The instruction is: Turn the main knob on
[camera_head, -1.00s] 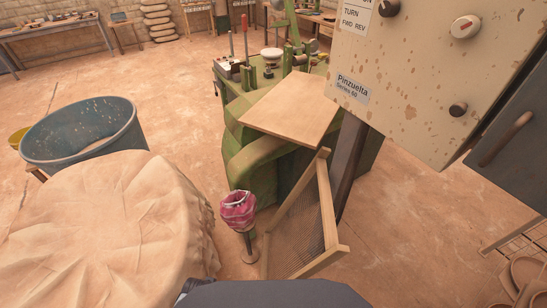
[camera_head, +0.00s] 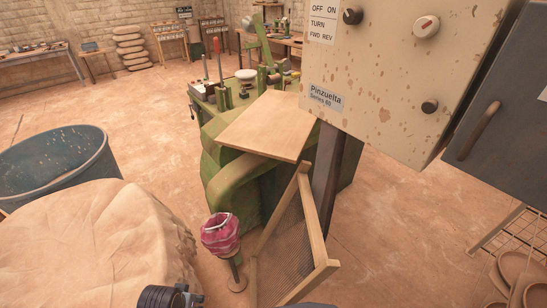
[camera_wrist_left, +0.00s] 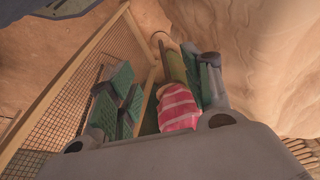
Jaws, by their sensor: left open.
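The beige control box (camera_head: 385,75) fills the upper right of the head view, with rust-like spots and an "OFF ON / TURN / FWD REV" label. It bears a dark knob (camera_head: 352,16) beside the label, a white knob with a red mark (camera_head: 426,26), and a dark knob (camera_head: 429,106) lower down. I cannot tell which is the main knob. My left gripper (camera_wrist_left: 160,88) shows in the left wrist view with green-padded fingers spread apart. It is well away from the box. A dark part of my left arm shows at the head view's bottom edge. My right gripper is not in view.
A wooden board (camera_head: 265,125) lies on the green machine below the box. A mesh frame (camera_head: 290,250) leans there, beside a pink-topped stand (camera_head: 221,235). A cloth-covered mound (camera_head: 90,245) and blue tub (camera_head: 60,165) are left. A grey cabinet (camera_head: 500,110) stands right of the box.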

